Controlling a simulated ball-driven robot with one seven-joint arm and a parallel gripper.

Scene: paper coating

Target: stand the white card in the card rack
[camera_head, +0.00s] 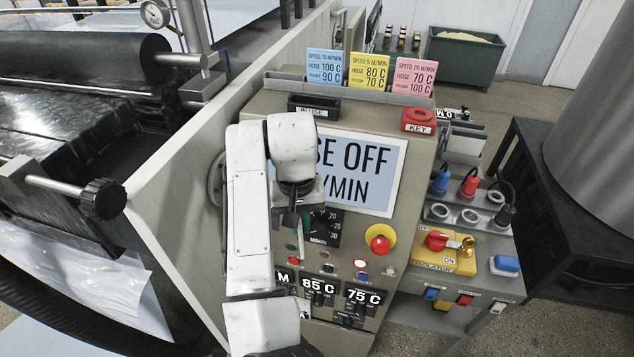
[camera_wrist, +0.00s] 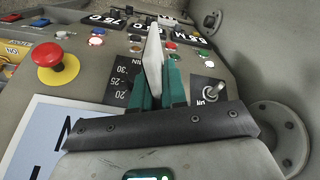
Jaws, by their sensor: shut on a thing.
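The white card (camera_wrist: 154,48) shows nearly edge-on in the wrist view, upright between the green fingers of my gripper (camera_wrist: 157,85). My gripper is shut on it. In the head view my gripper (camera_head: 298,232) is over the console's sloping face, and my arm hides much of it and the card. The card rack (camera_head: 420,100) runs along the console's top edge, beyond my gripper. A blue card (camera_head: 326,66), a yellow card (camera_head: 369,71) and a pink card (camera_head: 414,75) stand in it. A bare stretch shows at its left end.
A black "IN USE" holder (camera_head: 314,105) and a red key block (camera_head: 418,120) sit just below the rack. A large sign (camera_head: 378,170), a red stop button (camera_head: 380,240), knobs and displays cover the console. A yellow isolator (camera_head: 447,252) and plugs are at right.

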